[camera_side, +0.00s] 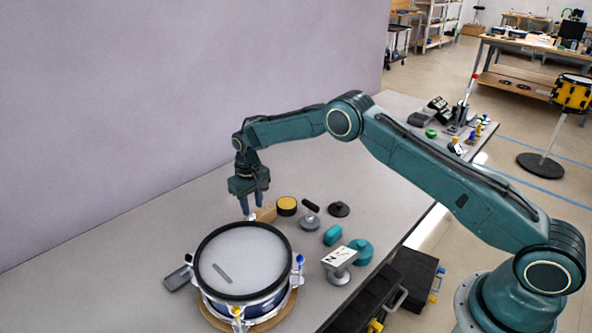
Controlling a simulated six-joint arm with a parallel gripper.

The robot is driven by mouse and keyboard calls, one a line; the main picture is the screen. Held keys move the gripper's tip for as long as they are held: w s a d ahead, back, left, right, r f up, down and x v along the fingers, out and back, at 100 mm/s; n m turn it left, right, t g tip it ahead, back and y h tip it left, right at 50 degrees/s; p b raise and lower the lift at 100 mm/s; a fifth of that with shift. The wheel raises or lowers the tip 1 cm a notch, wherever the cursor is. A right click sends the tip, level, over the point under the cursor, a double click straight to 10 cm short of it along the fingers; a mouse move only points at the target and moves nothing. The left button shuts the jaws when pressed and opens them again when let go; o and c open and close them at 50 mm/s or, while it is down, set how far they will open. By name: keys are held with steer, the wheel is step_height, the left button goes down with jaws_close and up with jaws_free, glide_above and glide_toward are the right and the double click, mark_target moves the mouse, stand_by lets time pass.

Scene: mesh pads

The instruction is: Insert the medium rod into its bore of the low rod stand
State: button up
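My gripper (252,203) points down over the table, just behind the drum. Its two fingers look apart, with a gap and nothing clear between them. A small tan block (266,214) is close by the fingertips; whether they touch cannot be told. A short black rod-like piece (311,204) lies to the right of the gripper, by a grey knobbed piece (309,222). I cannot tell which piece is the medium rod or the low rod stand, and no bore is visible at this size.
A snare drum (243,262) with a grey strip on its head fills the front. A yellow-topped black cylinder (287,205), a black disc (339,209), teal pieces (333,235) and a white lettered plate on a stand (339,257) are right. The table's back left is clear.

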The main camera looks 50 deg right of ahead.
step_height(320, 180, up, 14)
steer(key=shift+f, duration=0.15)
stand_by(0.5)
stand_by(0.6)
